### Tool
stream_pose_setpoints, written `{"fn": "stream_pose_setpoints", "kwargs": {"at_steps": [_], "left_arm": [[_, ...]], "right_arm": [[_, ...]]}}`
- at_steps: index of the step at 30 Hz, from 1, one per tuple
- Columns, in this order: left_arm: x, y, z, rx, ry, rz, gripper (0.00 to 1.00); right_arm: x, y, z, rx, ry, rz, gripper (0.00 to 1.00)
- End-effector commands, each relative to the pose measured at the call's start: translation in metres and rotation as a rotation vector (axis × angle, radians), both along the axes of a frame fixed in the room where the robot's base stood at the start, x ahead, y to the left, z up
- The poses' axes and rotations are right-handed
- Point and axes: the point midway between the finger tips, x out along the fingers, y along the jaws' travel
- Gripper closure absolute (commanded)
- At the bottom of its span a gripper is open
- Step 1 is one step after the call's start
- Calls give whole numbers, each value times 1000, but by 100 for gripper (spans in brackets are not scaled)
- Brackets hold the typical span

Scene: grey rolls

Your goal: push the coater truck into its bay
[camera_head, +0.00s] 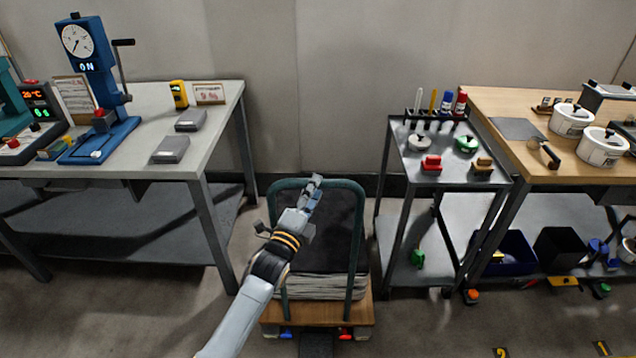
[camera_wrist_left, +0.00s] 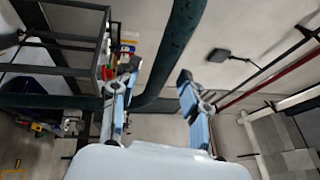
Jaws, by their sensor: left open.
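The coater truck (camera_head: 360,316) is a low wooden-decked trolley with a teal tubular handle (camera_head: 358,240). It carries a pale layered stack (camera_head: 325,287), with a dark panel behind the handle. It stands on the floor between the left bench and the grey cart. My left gripper (camera_head: 315,183) is at the top of the handle, open with nothing seen in its jaws. In the left wrist view the open fingers (camera_wrist_left: 157,72) point toward the teal handle tube (camera_wrist_left: 180,45); I cannot tell whether they touch it. My right gripper is out of view. No bay is clearly identifiable.
The grey-topped bench (camera_head: 225,115) stands left, its leg close to the truck. A grey cart (camera_head: 404,170) with small tools stands right, beside a wooden-topped bench (camera_head: 490,105). The wall is behind. Yellow floor marks (camera_head: 500,352) show at lower right, where floor is open.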

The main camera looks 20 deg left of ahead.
Motion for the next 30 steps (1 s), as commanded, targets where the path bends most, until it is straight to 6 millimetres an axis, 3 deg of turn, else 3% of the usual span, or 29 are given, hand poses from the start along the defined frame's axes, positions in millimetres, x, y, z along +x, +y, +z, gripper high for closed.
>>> {"fn": "stream_pose_setpoints", "kwargs": {"at_steps": [6, 16, 17, 23, 30], "left_arm": [[23, -3, 4, -2, 0, 0, 55], [26, -3, 4, -1, 0, 0, 55], [26, -3, 4, -1, 0, 0, 57], [26, -3, 4, -2, 0, 0, 98], [26, -3, 4, -2, 0, 0, 100]], "right_arm": [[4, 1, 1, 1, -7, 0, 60], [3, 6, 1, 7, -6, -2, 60], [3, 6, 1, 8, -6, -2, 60], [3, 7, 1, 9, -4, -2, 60], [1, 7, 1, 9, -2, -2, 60]]}}
